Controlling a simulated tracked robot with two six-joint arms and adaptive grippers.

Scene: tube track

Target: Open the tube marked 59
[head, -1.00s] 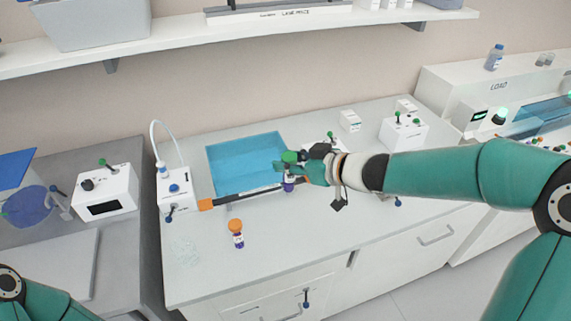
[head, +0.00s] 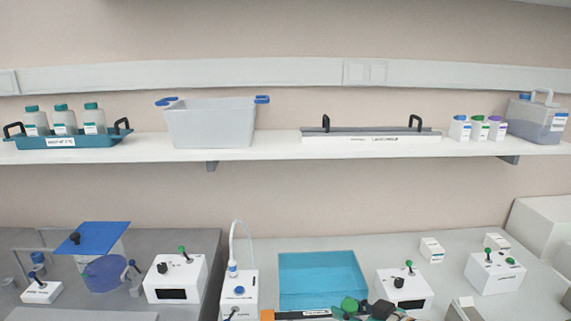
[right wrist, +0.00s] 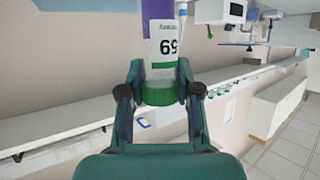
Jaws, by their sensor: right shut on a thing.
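In the right wrist view, my right gripper (right wrist: 160,72) is shut on a tube (right wrist: 162,48) with a green cap (right wrist: 159,92). The fingers lie on both sides of the tube near the cap. Its white label shows a number upside down that looks like 59. The cap is on, and the tube's far end runs out of the picture. In the head view, only the top of my right gripper (head: 372,309) shows at the bottom edge, with a green piece (head: 349,304) beside it. My left gripper is out of view.
A blue tray (head: 320,275) lies on the bench behind my right gripper. White devices with knobs stand left (head: 175,278) and right (head: 404,291) of it. A shelf (head: 275,151) above carries a grey bin (head: 211,124), bottles and a long handled piece.

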